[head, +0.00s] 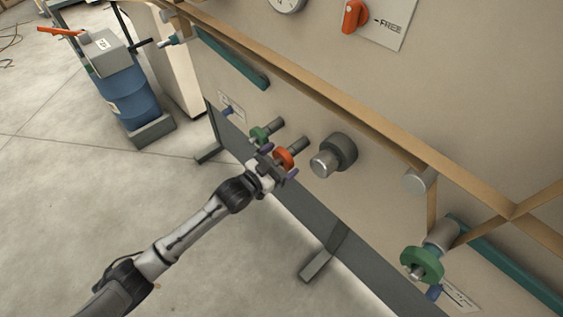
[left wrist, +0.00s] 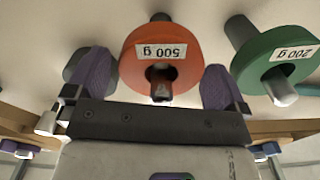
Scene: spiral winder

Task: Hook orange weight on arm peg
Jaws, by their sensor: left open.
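The orange weight (head: 284,158) is a disc with a hole, hanging on a short grey storage peg (head: 299,144) on the beige machine panel. The left wrist view shows the orange weight (left wrist: 160,55) close up, labelled 500 g, with the peg end through its hole. My left gripper (head: 277,172) is open at the disc. In the left wrist view its purple-padded fingers (left wrist: 155,82) stand to either side of the disc's lower part; I cannot tell if they touch. A metal peg (head: 169,42) shows at the upper left; I cannot tell if it is the arm peg.
A green 200 g weight (head: 259,134) hangs on the neighbouring peg, close beside my gripper. A dark knob (head: 335,155) projects to the right. Another green disc (head: 422,264) is at lower right. A tan belt (head: 330,98) crosses the panel above. A blue drum (head: 124,98) stands left.

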